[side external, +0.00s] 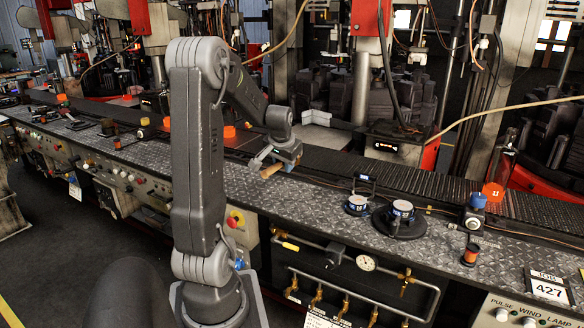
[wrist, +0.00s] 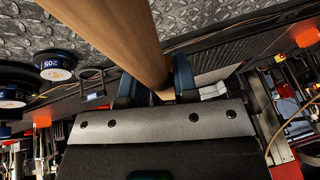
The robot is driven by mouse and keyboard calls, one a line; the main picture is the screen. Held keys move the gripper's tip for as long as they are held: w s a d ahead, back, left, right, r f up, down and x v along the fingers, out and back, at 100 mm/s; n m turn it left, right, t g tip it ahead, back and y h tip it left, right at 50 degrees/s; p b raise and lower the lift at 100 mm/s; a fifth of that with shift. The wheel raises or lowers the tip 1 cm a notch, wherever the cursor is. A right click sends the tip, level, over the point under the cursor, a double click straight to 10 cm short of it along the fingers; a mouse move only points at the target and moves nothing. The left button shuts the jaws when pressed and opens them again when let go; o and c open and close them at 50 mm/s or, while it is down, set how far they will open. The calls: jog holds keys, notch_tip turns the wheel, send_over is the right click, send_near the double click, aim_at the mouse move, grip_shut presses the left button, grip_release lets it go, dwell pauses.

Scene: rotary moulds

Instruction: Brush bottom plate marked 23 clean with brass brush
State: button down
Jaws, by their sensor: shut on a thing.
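My gripper (side external: 276,158) is above the near part of the tread-plate bench, left of the picture's middle. It is shut on a brown wooden handle, which shows as a short piece (side external: 270,170) in the side view. In the wrist view the handle (wrist: 125,40) runs up and left between the two dark blue fingers of my gripper (wrist: 156,84). It appears to be the brush's handle; no brass bristles show.
Two blue-banded round pieces (side external: 357,204) (side external: 402,209) sit on the bench (side external: 325,200) to the right, one on a dark disc. A dark ribbed conveyor (side external: 400,178) runs behind.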

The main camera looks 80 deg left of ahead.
jog(key=c, duration=1.4)
grip_release()
jog(key=shift+c, duration=0.2)
jog(key=c, duration=0.3)
jog(key=shift+w+r, duration=0.1)
jog(key=shift+c, duration=0.2)
jog(key=w+d+r+m+t+h, duration=0.1)
jog(key=w+d+r+m+h, duration=0.2)
jog(key=w+d, duration=0.65)
jog(key=w+d+r+m+t+h, duration=0.2)
jog(key=w+d+r+m, duration=0.4)
jog(key=w, duration=0.7)
notch_tip(320, 180, down, 7)
jog(key=d, duration=0.1)
jog(key=shift+d+n, duration=0.2)
jog(key=shift+n, duration=0.1)
jog(key=shift+r, duration=0.1)
